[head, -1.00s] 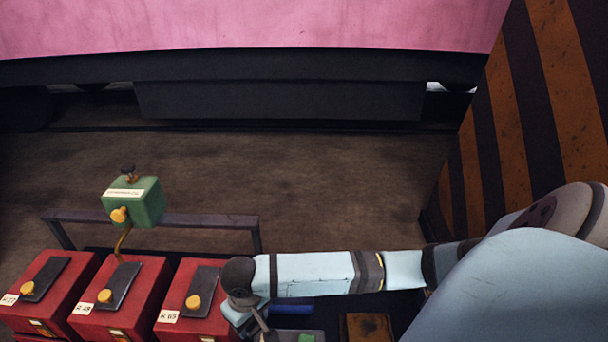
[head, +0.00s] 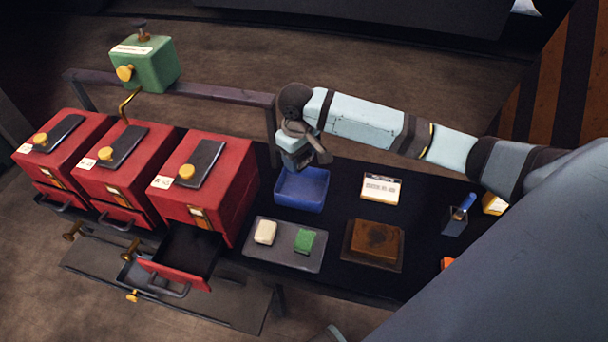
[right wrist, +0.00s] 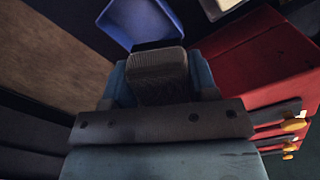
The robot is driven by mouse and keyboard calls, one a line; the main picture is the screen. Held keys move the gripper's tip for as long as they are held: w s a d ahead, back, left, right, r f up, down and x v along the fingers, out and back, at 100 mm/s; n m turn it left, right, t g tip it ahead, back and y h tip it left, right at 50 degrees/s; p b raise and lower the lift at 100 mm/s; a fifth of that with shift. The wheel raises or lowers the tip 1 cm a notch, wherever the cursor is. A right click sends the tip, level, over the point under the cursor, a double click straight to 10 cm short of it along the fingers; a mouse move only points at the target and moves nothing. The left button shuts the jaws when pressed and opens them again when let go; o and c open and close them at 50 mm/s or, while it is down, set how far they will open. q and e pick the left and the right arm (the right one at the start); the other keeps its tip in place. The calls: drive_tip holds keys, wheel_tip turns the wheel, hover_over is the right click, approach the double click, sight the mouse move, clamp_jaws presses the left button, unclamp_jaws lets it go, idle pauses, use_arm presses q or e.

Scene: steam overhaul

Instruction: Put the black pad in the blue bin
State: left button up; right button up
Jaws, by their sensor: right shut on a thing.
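The black pad (right wrist: 158,72) is a dark, ribbed block between the fingers of my right gripper in the right wrist view. My right gripper (head: 298,160) is shut on it and hangs just above the back part of the blue bin in the head view. In the head view the pad is hard to tell from the dark gripper parts. The blue bin (head: 300,201) is a small open box on the dark bench top; it also shows beyond the pad in the right wrist view (right wrist: 140,20). My left gripper is not in view.
Three red cabinets (head: 232,185) stand left of the bin; the nearest has an open drawer (head: 178,277). A grey tray (head: 285,262) holds a cream block and a green block. A brown block (head: 377,240) and a white labelled box (head: 381,188) lie to the right.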

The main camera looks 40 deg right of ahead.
drive_tip(key=w+d+f+n+b, duration=0.1)
drive_tip(key=w+d+f+b, duration=0.1)
drive_tip(key=w+d+b, duration=0.25)
drive_tip(key=b, duration=0.5)
hover_over(304, 193)
wheel_tip(304, 193, down, 14)
drive_tip(key=shift+r, duration=0.1)
drive_tip(key=shift+f, duration=0.6)
wheel_tip(304, 193, down, 4)
drive_tip(key=shift+f+b, duration=0.1)
drive_tip(key=shift+b, duration=0.5)
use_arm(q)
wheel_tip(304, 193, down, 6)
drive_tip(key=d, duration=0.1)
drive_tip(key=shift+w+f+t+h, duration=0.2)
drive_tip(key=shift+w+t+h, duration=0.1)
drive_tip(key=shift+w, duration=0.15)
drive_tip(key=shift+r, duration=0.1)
use_arm(e)
drive_tip(key=o, duration=1)
